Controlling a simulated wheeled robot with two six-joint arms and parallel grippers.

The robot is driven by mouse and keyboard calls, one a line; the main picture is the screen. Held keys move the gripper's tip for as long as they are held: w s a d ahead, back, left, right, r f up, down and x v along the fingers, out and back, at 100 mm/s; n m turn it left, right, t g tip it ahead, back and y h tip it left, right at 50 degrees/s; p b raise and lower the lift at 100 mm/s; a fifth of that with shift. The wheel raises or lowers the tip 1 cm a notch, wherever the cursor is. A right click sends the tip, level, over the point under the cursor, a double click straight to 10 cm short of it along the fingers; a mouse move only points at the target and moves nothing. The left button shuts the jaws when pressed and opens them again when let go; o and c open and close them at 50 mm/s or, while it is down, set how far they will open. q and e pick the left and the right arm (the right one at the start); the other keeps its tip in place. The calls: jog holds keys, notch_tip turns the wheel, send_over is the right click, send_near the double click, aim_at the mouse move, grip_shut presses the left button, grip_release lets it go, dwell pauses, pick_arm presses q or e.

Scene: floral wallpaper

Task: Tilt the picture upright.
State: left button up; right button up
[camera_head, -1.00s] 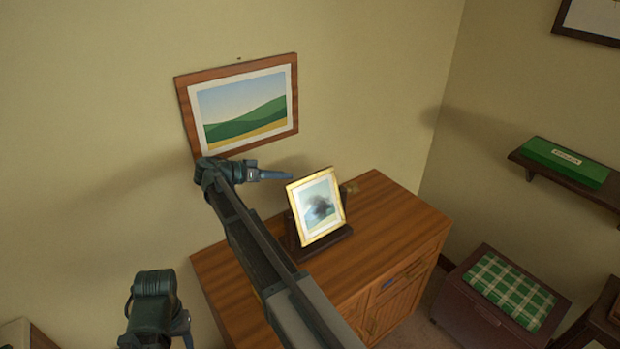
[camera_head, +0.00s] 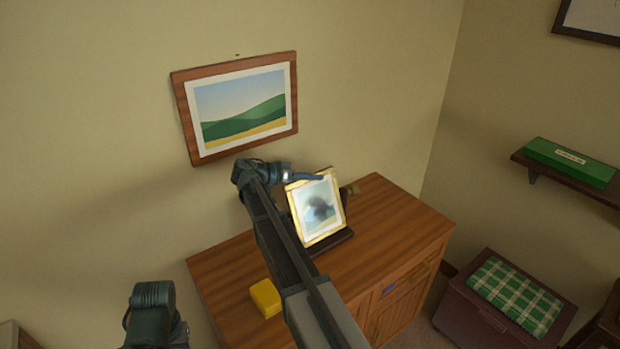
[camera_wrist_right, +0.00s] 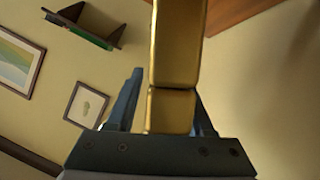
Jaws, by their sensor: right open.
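The gold-framed picture (camera_head: 318,212) leans on a dark stand (camera_head: 337,240) on the wooden cabinet. It is tilted, with its top edge sloping up to the right. My right gripper (camera_head: 316,179) is at the top edge of its frame.
The wooden cabinet (camera_head: 395,225) has bare top to the right of the stand. A yellow block (camera_head: 265,297) lies near its front left, beside my right arm. A landscape picture (camera_head: 240,108) hangs behind. A green box (camera_head: 570,162) sits on a wall shelf at the right.

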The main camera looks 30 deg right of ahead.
grip_shut()
dwell(1.3)
